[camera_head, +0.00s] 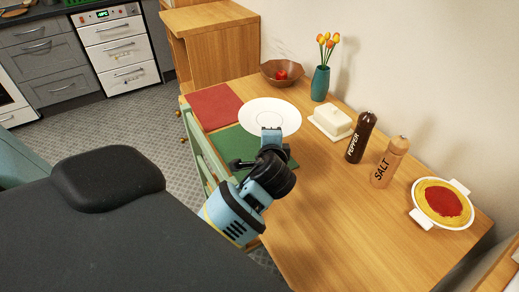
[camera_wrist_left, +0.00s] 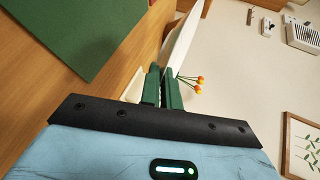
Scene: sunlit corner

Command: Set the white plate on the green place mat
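The white plate (camera_head: 262,113) is at the far left part of the table in the head view, overlapping the far right part of the green place mat (camera_head: 232,146). My left gripper (camera_head: 271,131) is at the plate's near rim. In the left wrist view the plate (camera_wrist_left: 184,32) shows nearly edge-on, its rim between the two green fingers (camera_wrist_left: 162,88), which are shut on it. The plate appears raised off the table. The green mat also shows in the left wrist view (camera_wrist_left: 72,28), to the left of the plate. My right gripper is out of view.
A red mat (camera_head: 212,106) lies beyond the green one. The near table is clear.

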